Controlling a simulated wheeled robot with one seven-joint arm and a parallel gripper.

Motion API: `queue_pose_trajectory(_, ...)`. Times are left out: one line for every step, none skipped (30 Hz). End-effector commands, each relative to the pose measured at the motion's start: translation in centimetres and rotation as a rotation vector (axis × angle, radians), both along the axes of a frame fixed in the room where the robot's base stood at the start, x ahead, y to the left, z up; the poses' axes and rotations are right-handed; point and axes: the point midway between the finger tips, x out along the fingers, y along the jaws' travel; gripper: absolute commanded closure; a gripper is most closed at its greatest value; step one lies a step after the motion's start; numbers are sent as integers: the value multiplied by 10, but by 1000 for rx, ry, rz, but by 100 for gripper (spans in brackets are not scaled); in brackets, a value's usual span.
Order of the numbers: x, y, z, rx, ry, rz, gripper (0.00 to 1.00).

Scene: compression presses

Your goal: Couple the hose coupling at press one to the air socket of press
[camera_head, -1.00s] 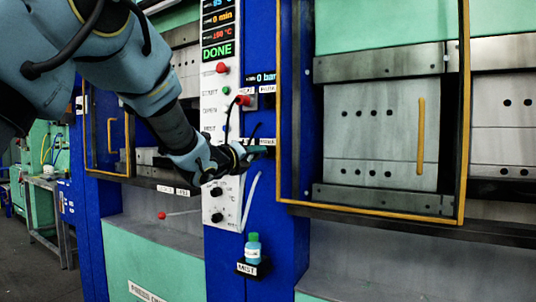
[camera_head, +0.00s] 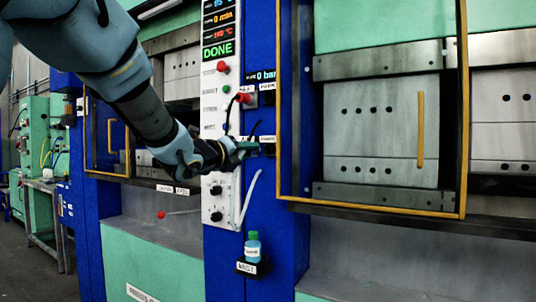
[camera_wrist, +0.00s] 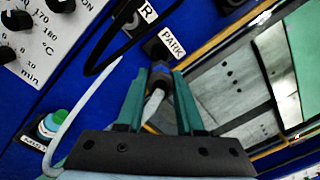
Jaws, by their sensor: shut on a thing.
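My gripper (camera_wrist: 160,95) has its green fingers closed on the hose coupling (camera_wrist: 158,77), a blue and dark-grey piece with a pale hose end behind it. The coupling's tip points at the dark park holder beside the PARK label (camera_wrist: 172,41); I cannot tell whether it is still seated there. In the head view my gripper (camera_head: 246,149) is at the blue panel, just below the red plug (camera_head: 243,99) with its black hose. The air socket (camera_head: 267,98) appears as a dark fitting right of that plug, under a small label. The gripper hides most of the coupling there.
The white control panel (camera_head: 215,130) with knobs and a DONE display stands left of the gripper. A yellow-framed press guard (camera_head: 282,120) is close on the right. A green-capped bottle (camera_head: 253,247) sits on a small shelf below. A pale hose (camera_head: 250,195) hangs between.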

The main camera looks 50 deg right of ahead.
Motion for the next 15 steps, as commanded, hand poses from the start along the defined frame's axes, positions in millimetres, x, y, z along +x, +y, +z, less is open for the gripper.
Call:
queue_pose_trajectory(0, 1, 0, -1, 0, -1, 100)
queue_pose_trajectory(0, 1, 0, 0, 0, 0, 100)
queue_pose_trajectory(0, 1, 0, 0, 0, 0, 100)
queue_pose_trajectory(0, 1, 0, 0, 0, 0, 100)
queue_pose_trajectory(0, 1, 0, 0, 0, 0, 100)
queue_pose_trajectory(0, 1, 0, 0, 0, 0, 100)
queue_pose_trajectory(0, 1, 0, 0, 0, 0, 100)
queue_pose_trajectory(0, 1, 0, 0, 0, 0, 100)
queue_pose_trajectory(0, 1, 1, 1, -2, 0, 100)
queue_pose_trajectory(1, 1, 1, 2, -7, 1, 100)
queue_pose_trajectory(3, 2, 2, 5, -15, 2, 100)
queue_pose_trajectory(6, 3, 2, 13, -34, 3, 100)
queue_pose_trajectory(9, 4, 3, 19, -52, 4, 100)
queue_pose_trajectory(13, 6, 4, 27, -75, 6, 100)
queue_pose_trajectory(20, 9, 5, 39, -113, 8, 100)
